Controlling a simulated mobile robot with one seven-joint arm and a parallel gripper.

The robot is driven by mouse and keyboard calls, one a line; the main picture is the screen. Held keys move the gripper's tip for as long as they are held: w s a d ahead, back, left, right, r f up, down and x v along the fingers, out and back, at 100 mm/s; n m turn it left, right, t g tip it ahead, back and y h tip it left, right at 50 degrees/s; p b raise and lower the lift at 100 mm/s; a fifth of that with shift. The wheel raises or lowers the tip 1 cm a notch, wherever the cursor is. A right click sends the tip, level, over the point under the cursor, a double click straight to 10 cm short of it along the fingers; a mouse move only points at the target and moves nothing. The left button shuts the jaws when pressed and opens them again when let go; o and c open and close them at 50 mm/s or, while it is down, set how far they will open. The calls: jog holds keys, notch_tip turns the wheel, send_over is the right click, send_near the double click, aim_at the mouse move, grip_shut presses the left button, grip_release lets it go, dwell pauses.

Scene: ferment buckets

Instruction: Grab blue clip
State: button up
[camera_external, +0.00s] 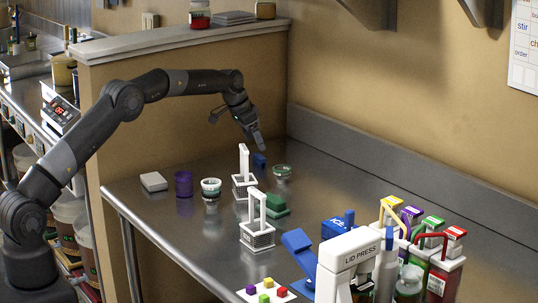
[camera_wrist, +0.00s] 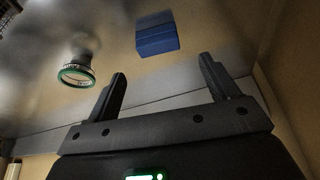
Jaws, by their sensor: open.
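A small blue block-like piece (camera_external: 260,160), which looks like the blue clip, lies on the steel table towards the back. It also shows in the wrist view as a blue box shape (camera_wrist: 158,42), ahead of and between my fingertips. My gripper (camera_external: 257,143) is just above it in the external view, pointing down. In the wrist view my gripper (camera_wrist: 163,72) has its two dark fingers spread wide with nothing between them. The blue piece is apart from both fingers.
A green-rimmed glass jar (camera_external: 282,171) stands just right of the blue piece; the wrist view shows it (camera_wrist: 77,74) at left. White upright-handled racks (camera_external: 243,180) and a green block (camera_external: 276,204) stand in front. The wall's steel backsplash (camera_external: 350,150) is behind.

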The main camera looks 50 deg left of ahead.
aim_at(260, 156)
jog(key=shift+s+x, duration=0.15)
jog(key=shift+x, duration=1.2)
jog(key=shift+s+x, duration=0.15)
jog(key=shift+x, duration=1.25)
jog(key=shift+f, duration=0.1)
jog(key=shift+c, duration=0.4)
jog(key=c, duration=1)
